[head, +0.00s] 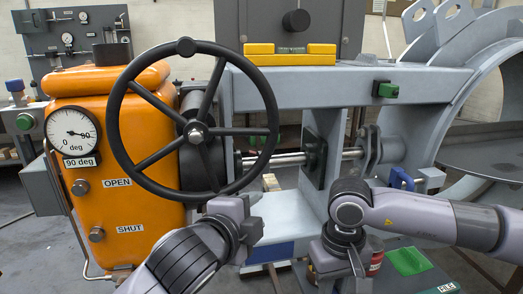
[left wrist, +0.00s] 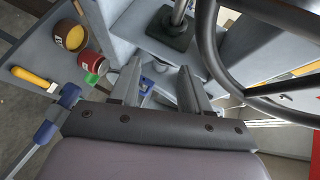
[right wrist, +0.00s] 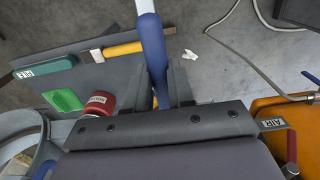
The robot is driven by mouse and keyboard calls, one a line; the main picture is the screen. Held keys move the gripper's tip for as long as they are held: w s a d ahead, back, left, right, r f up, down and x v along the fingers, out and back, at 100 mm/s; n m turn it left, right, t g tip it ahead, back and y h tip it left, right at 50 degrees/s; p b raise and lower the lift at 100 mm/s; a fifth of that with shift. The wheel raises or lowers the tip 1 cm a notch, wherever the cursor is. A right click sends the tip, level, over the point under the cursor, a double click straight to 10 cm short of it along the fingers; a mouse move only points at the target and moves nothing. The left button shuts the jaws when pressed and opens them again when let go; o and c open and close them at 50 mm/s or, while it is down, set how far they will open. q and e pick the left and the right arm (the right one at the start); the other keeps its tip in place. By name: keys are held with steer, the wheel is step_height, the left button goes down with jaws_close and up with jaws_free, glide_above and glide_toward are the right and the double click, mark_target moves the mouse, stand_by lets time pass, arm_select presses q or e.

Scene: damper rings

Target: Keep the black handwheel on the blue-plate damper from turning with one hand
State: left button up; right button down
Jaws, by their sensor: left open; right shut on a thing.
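The black handwheel (head: 264,92) stands upright in front of an orange gearbox (head: 145,180), with its crank knob at the top. Its rim curves through the upper right of the left wrist view (left wrist: 265,90). A blue plate (head: 270,253) is partly visible low on the grey frame. My left gripper (head: 250,226) is open just below the wheel's lower right rim, not gripping it. Its spread fingers show in the left wrist view (left wrist: 160,88).
A grey steel shaft (head: 285,159) and frame (head: 350,88) lie right of the wheel. A tray (right wrist: 60,80) holds a red can (right wrist: 98,103), green pad (right wrist: 63,100) and yellow-handled tool (right wrist: 122,49). A large ring (head: 450,90) stands at right.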

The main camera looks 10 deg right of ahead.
arm_select(q)
step_height(320, 180, up, 11)
steer(key=d+m+t+y, duration=0.2)
steer(key=d+m, duration=0.1)
steer(key=m, duration=0.4)
steer(key=m+t+y, duration=0.3)
steer(key=m+t, duration=0.1)
glide_toward(261, 90)
steer(key=w, duration=0.2)
steer(key=shift+d, duration=0.15)
steer(key=shift+c, duration=0.2)
steer(key=shift+w+d, duration=0.3)
steer(key=shift+w, duration=1.15)
steer(key=shift+w+d, duration=0.35)
steer(key=shift+w, duration=1.15)
steer(key=shift+w+d, duration=0.3)
steer(key=shift+w, duration=1.15)
jaws_close()
